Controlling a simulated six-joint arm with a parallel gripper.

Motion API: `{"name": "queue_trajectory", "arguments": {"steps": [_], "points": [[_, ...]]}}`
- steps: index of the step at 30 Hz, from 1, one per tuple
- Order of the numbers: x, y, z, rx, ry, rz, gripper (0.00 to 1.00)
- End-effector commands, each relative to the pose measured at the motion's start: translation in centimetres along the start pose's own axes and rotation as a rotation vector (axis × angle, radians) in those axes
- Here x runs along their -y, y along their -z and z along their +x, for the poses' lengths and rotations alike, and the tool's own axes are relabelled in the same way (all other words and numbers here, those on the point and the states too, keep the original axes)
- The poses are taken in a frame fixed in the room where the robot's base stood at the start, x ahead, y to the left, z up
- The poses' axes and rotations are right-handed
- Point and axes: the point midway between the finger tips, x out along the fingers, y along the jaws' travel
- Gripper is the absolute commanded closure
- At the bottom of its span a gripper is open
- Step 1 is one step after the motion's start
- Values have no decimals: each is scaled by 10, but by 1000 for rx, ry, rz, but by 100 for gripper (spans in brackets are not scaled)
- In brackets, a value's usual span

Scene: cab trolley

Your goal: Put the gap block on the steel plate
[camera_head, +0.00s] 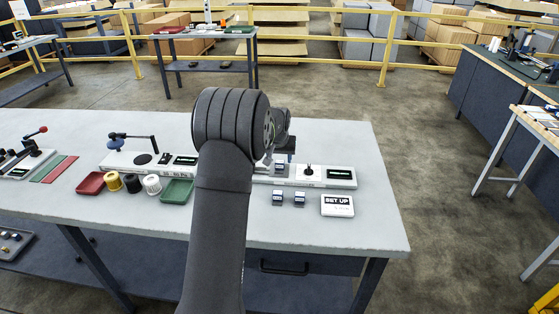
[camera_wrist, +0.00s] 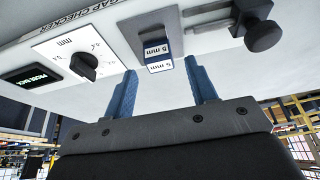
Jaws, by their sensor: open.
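A small blue gap block (camera_wrist: 157,52) with white "5 mm" labels stands on the grey steel plate (camera_wrist: 131,36) of the gap checker (camera_wrist: 40,42) in the wrist view. In the head view the block (camera_head: 280,167) shows just below my gripper (camera_head: 284,157). My gripper (camera_wrist: 162,88) is open. Its two blue fingers are on either side of the block in the picture, with a visible gap to each. The block's underside is hidden. Two similar blue blocks, a left one (camera_head: 277,198) and a right one (camera_head: 299,199), stand on the table in front of the checker.
A dark knob (camera_wrist: 263,36) and clamp sit beside the plate, and a dial (camera_wrist: 84,65) is on the checker's other side. A "SET UP" card (camera_head: 337,206) lies on the white table (camera_head: 375,215). Red (camera_head: 90,183) and green (camera_head: 177,191) trays and spools are at left.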

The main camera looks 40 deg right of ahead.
Motion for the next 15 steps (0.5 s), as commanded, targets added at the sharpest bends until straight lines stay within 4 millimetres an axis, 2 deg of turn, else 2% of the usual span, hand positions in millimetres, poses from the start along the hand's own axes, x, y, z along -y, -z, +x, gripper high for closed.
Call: {"name": "queue_trajectory", "arguments": {"steps": [9, 15], "points": [[0, 1, -68, -4, -1, 0, 48], [0, 0, -95, -1, 0, 0, 48]]}}
